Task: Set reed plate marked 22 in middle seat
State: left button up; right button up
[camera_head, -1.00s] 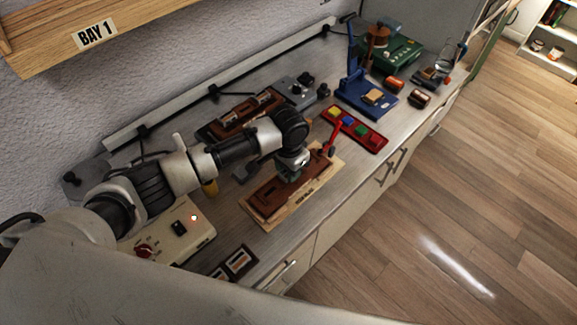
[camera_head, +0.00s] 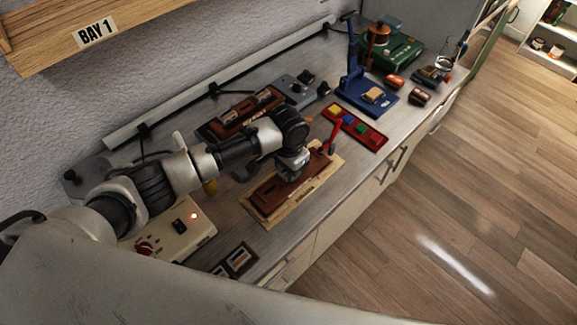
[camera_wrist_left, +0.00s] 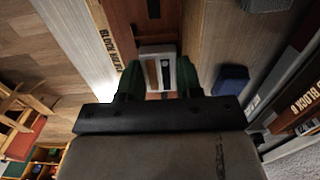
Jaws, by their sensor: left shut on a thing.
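The red-brown reed block (camera_head: 268,194) lies on a pale wooden base (camera_head: 257,216) at the counter's front, with a dark slot showing in its top. In the left wrist view the block (camera_wrist_left: 125,14) has a dark slot (camera_wrist_left: 153,8) just beyond the plate. My left gripper (camera_head: 291,174) is over the block's middle, pointing down. In the wrist view its green fingers (camera_wrist_left: 158,82) are shut on a small pale metal reed plate (camera_wrist_left: 158,53) with a slotted face. I cannot read a number on the plate, nor tell whether it touches the block. My right gripper is not in view.
A red-handled clamp (camera_head: 334,134) stands at the block's right end. A second dark block (camera_head: 232,118) lies behind my arm. A control box (camera_head: 180,228) and a dark tray with plates (camera_head: 238,259) are at the left. A red tray (camera_head: 354,127) and blue press (camera_head: 366,96) are to the right.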

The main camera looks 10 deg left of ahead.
pick_arm(q)
jog(key=shift+f, duration=0.2)
jog(key=o, duration=1)
notch_tip(320, 180, up, 11)
jog(key=b, duration=0.2)
jog(key=shift+f, duration=0.1)
